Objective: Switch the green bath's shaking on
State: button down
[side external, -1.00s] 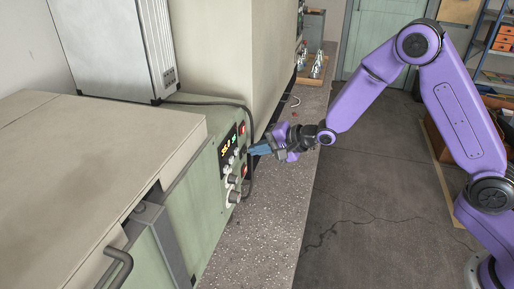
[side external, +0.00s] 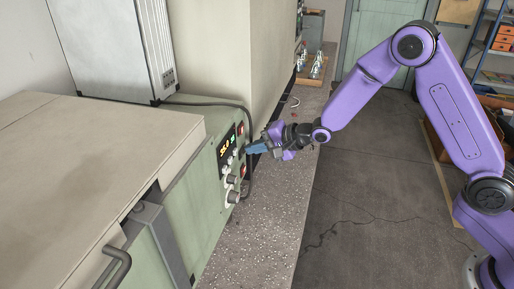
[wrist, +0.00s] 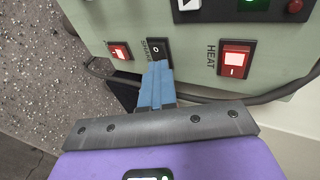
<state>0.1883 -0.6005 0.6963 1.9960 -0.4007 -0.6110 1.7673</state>
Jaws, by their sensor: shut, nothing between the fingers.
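The green bath (side external: 190,200) stands on the bench with its control panel facing my arm. In the wrist view, a dark, unlit rocker switch (wrist: 157,47) has what reads as a SHAKE label beside it and a white O mark. My gripper (wrist: 161,68) is shut, its blue fingers together and empty. The fingertips are at the near edge of this dark switch and cover part of it. I cannot tell whether they touch it. In the side view my gripper (side external: 247,150) reaches the panel from the right, and its tips hide part of the switches.
A lit red HEAT switch (wrist: 235,60) and another lit red switch (wrist: 119,50) flank the dark one. A black cable (wrist: 275,95) runs close by the fingers. Knobs (side external: 232,181) and a lit display (side external: 226,147) are on the panel. The bench top (side external: 265,215) in front is clear.

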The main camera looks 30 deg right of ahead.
jog(key=shift+w, duration=0.45)
jog(key=shift+s+a, duration=0.65)
jog(key=shift+a, duration=0.05)
jog(key=s+d+r, duration=0.5)
jog(key=s+d, duration=0.2)
jog(key=d, duration=0.4)
jog(key=shift+s+d, duration=0.2)
jog(key=shift+d, duration=0.05)
